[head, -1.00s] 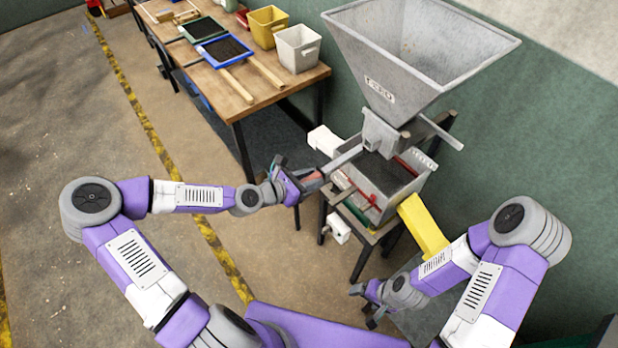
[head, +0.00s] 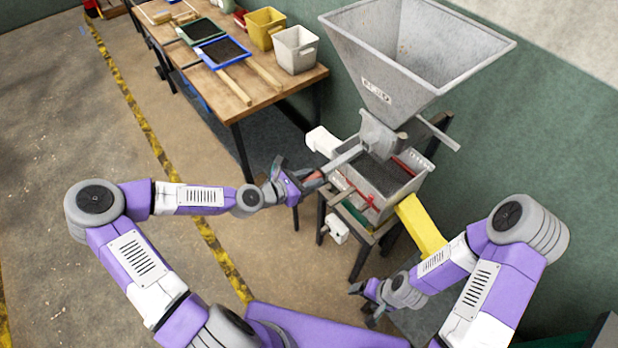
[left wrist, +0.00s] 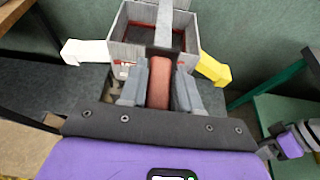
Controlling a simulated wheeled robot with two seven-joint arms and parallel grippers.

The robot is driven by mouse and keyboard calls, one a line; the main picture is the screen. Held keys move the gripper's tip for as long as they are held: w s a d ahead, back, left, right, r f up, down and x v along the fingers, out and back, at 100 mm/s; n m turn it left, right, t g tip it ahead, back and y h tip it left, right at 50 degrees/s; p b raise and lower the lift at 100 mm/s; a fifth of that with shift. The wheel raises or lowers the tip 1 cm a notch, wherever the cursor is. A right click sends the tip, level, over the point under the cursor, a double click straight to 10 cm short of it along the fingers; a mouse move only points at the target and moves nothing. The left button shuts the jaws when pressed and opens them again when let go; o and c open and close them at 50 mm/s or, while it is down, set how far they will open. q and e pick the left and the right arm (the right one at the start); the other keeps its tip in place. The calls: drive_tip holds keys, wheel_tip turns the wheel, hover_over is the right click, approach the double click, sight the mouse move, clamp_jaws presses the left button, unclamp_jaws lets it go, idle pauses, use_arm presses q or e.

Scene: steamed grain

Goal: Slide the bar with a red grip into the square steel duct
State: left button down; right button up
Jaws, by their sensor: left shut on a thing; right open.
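My left gripper (head: 308,181) is shut on the red grip (left wrist: 159,84) of a flat grey steel bar (head: 342,160). In the left wrist view the bar (left wrist: 165,22) points straight away from the fingers, over the open steel box. In the head view its far end reaches the square steel duct (head: 378,133) under the hopper. I cannot tell whether the tip is inside the duct or just in front of it. My right gripper (head: 366,301) is open and empty, low at the front right, apart from the machine.
A large steel hopper (head: 372,60) stands above the duct. Below is an open box (head: 408,187) with dark contents and red rods, a yellow chute (head: 421,226) and a white spout (head: 322,140). A wooden table (head: 240,90) with trays and bins stands at the back left.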

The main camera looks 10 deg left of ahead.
sight(356, 149)
use_arm(q)
drive_tip(key=shift+w+d, duration=0.1)
drive_tip(key=shift+w, duration=0.05)
drive_tip(key=shift+w+d, duration=0.65)
drive_tip(key=shift+w, duration=0.25)
drive_tip(key=shift+w+d, duration=0.95)
drive_tip(key=shift+w, duration=0.2)
drive_tip(key=shift+w+b, duration=0.1)
drive_tip(key=shift+b, duration=0.2)
drive_tip(key=shift+w+d, duration=0.8)
drive_tip(key=shift+w, duration=0.15)
drive_tip(key=shift+w+d, duration=0.75)
drive_tip(key=shift+w, duration=0.2)
drive_tip(key=shift+w+d+b, duration=0.3)
drive_tip(key=shift+w+d, duration=0.7)
drive_tip(key=shift+w, duration=0.25)
drive_tip(key=shift+w+d+b, duration=0.3)
drive_tip(key=shift+w+d, duration=0.65)
drive_tip(key=shift+w, duration=0.3)
idle(1.1)
